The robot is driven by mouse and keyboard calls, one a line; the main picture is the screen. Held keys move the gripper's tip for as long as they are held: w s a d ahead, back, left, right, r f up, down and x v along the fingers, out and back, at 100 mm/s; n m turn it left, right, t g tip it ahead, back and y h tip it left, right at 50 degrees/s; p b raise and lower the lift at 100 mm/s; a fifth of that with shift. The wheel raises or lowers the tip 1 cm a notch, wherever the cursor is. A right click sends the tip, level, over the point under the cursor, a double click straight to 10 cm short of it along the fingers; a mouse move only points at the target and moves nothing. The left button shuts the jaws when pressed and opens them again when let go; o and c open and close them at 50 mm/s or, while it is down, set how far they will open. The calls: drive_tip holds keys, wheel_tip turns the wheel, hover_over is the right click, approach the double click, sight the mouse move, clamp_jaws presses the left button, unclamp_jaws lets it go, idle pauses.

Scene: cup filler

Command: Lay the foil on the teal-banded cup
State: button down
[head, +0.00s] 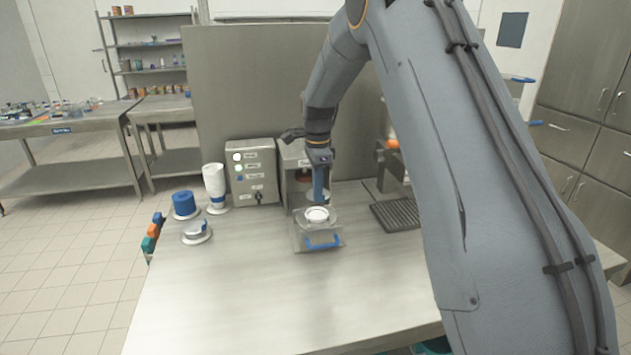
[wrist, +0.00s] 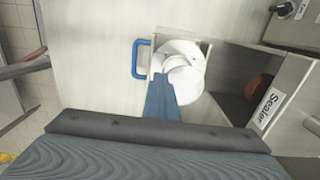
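A white round cup (head: 317,214) sits in the holder of the pulled-out tray (head: 306,240), which has a blue handle, in front of the sealer (head: 292,160). No teal band shows on it from here. My gripper (head: 318,192) points down just behind and above the cup. Its blue fingers look closed together on the edge of a thin pale disc, the foil (wrist: 188,86). In the wrist view the fingers (wrist: 160,98) overlap the foil's left edge. The foil partly overlaps the cup (wrist: 176,48) and sits off to one side of it.
A control box (head: 251,172) stands left of the sealer. A white stack (head: 215,184), a blue cylinder (head: 184,204) and a low round holder (head: 196,232) stand further left. A dark grate (head: 396,215) lies to the right. The front of the table is clear.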

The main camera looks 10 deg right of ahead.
drive_tip(key=shift+f+b, duration=1.6)
drive_tip(key=shift+f, duration=1.75)
drive_tip(key=shift+a+f, duration=0.15)
drive_tip(key=c, duration=2.5)
unclamp_jaws()
drive_tip(key=o, duration=0.5)
wheel_tip(320, 180, up, 8)
drive_tip(key=shift+f+b, duration=0.1)
drive_tip(key=shift+b, duration=1.15)
